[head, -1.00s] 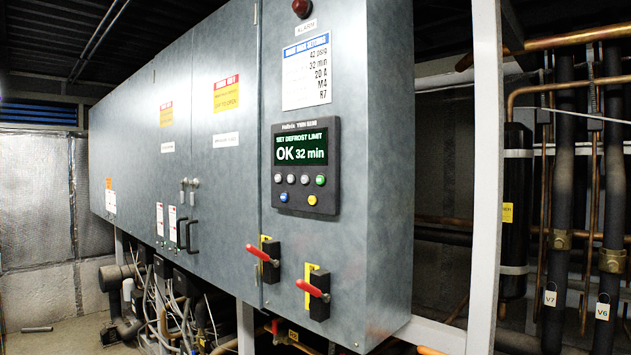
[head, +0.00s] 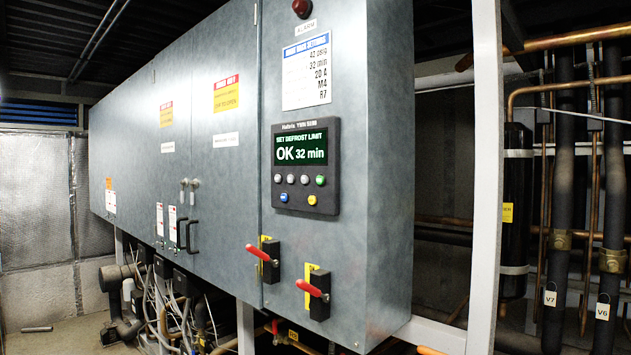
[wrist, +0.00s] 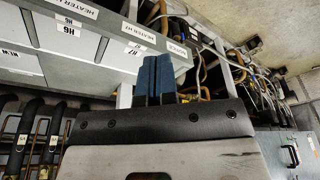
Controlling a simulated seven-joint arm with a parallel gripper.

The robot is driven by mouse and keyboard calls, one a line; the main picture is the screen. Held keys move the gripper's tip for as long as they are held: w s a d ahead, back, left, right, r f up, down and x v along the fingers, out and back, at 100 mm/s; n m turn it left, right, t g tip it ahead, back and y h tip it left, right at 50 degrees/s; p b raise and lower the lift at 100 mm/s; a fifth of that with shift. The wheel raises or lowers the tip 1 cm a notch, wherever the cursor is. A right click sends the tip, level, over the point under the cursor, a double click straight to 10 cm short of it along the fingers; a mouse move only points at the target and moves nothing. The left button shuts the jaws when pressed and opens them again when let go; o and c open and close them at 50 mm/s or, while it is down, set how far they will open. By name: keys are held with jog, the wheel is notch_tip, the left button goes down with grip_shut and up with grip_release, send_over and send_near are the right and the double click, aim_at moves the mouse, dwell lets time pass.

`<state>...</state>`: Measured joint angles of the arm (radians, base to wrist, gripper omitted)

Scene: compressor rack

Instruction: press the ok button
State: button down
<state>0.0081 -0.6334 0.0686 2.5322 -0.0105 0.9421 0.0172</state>
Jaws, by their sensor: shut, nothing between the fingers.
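The control panel (head: 306,168) is a dark unit on the grey cabinet's front. Its screen (head: 301,150) reads "SET DEFROST LIMIT" and "OK 32 min". Below the screen are several grey buttons (head: 291,179) and a green button (head: 320,180) in one row. A blue button (head: 284,197) and a yellow button (head: 312,200) sit lower. The button markings are too small to read, so I cannot tell which is marked OK. My gripper (wrist: 153,76) shows only in the wrist view, with its blue fingers shut and empty. The panel is not visible there.
Two red-handled switches (head: 262,255) (head: 316,291) stick out below the panel. A settings sheet (head: 306,72) is above it, and a red lamp (head: 301,8) higher still. A white upright post (head: 486,180) stands right of the cabinet. The wrist view shows labelled grey boxes (wrist: 85,45) and pipes.

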aim_at(320, 180)
jog(key=w+a+r+t+h, duration=0.1)
jog(key=w+a+r, duration=0.5)
jog(key=r, duration=0.4)
jog(key=w+a+r+t+h, duration=0.1)
jog(key=w+a+r, duration=0.3)
jog(key=w+r, duration=0.5)
jog(key=w+a+r+t+h, duration=0.1)
jog(key=w+a+r, duration=0.5)
jog(key=r, duration=0.4)
jog(key=w+a+r+m+t+h, duration=0.1)
jog(key=w+a+r+t, duration=0.1)
jog(key=w+a+r, duration=0.4)
notch_tip(320, 180, up, 4)
jog(key=shift+a+r+t, duration=0.15)
jog(key=shift+a+t, duration=0.25)
jog(key=shift+a, duration=0.85)
jog(key=shift+w+d, duration=0.1)
jog(key=shift+w, duration=0.05)
jog(key=shift+w+d, duration=3.05)
